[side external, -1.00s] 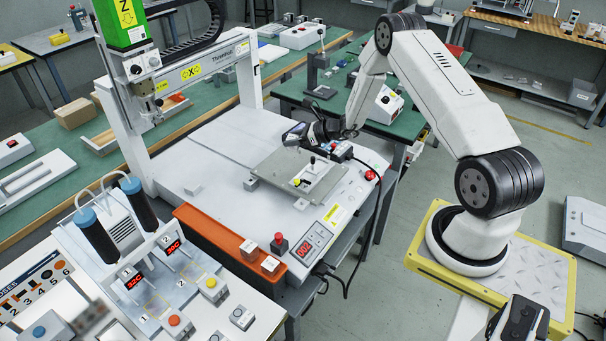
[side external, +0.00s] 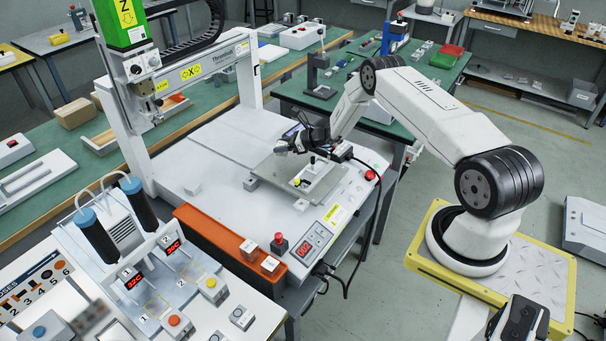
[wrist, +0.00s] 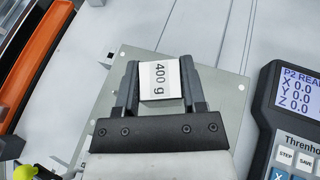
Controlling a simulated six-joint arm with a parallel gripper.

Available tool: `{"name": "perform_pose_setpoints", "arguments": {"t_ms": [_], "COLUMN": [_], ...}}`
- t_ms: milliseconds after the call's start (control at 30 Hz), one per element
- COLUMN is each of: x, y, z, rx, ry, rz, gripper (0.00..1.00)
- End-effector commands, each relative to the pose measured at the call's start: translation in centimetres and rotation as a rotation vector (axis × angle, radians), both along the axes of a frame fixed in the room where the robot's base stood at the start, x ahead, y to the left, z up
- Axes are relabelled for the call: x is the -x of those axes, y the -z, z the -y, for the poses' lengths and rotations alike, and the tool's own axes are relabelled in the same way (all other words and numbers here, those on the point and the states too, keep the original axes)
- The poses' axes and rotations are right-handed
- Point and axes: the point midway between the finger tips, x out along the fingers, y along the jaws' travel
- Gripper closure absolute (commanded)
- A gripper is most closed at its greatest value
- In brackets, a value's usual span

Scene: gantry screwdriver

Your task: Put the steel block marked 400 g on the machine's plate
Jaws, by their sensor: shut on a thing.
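The steel block marked 400 g (wrist: 160,79) is between the two fingers of my gripper (wrist: 159,82) in the wrist view, its label facing the camera. The fingers are shut on its sides. The machine's grey plate (wrist: 225,108) lies behind and below the block there. In the side view my gripper (side external: 281,146) is over the far part of the plate (side external: 266,168); the block is too small to make out clearly there. I cannot tell for certain whether the block touches the plate.
A handheld controller with a screen (wrist: 294,115) is right of the plate in the wrist view. An orange tray (side external: 205,237) runs along the machine's front, with small pale blocks (side external: 249,247) near its right end. The gantry (side external: 195,70) stands at the left.

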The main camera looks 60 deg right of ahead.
Motion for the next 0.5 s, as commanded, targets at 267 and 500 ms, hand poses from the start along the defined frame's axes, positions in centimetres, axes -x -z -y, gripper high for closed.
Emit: {"name": "perform_pose_setpoints", "arguments": {"t_ms": [267,500], "x": [-0.2,-0.4], "y": [0.3,2.3], "z": [0.1,0.1], "rx": [0.0,0.0], "ry": [0.0,0.0], "rz": [0.001,0.001], "gripper": [1.0,1.0]}}
